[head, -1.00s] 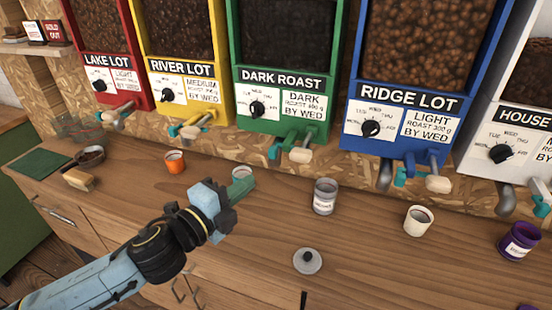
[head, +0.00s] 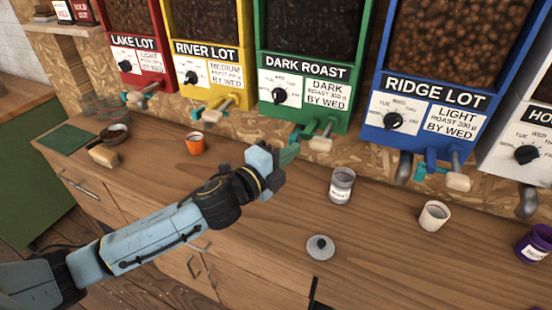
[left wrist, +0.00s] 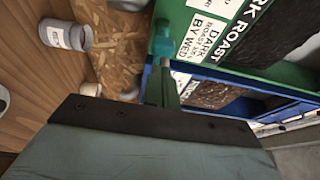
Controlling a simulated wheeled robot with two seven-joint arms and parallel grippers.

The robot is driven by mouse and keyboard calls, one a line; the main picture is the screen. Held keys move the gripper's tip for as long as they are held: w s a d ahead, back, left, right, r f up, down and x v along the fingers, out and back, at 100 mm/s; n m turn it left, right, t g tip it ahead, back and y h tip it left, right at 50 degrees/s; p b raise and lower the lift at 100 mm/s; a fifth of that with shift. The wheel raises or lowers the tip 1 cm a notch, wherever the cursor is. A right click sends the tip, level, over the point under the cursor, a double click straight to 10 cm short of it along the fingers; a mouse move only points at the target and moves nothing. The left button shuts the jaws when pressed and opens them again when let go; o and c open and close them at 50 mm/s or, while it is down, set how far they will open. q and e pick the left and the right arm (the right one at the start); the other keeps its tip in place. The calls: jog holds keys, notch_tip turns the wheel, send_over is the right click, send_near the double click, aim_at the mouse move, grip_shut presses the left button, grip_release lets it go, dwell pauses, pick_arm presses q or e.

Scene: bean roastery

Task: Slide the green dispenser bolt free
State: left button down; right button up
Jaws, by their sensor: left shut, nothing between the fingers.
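The green DARK ROAST dispenser (head: 301,94) hangs on the back panel, full of dark beans. Its teal bolt (head: 298,132) sits low at the spout, left of a pale-knobbed lever (head: 320,144). My left gripper (head: 291,152) is shut and empty, its tips just below and left of the bolt. In the left wrist view the narrow shut fingers (left wrist: 161,88) point toward the teal bolt end (left wrist: 163,40). I cannot tell whether they touch it. My right gripper is not in view.
A grey jar (head: 341,186), a white cup (head: 434,216) and a grey lid (head: 320,247) stand on the wooden counter to the right. An orange cup (head: 195,144) stands left. The blue dispenser (head: 433,90) is close on the right.

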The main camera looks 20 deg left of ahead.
pick_arm(q)
jog(key=shift+x, duration=1.1)
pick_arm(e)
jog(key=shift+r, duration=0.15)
pick_arm(q)
jog(key=shift+s, duration=0.1)
jog(key=a, duration=0.4)
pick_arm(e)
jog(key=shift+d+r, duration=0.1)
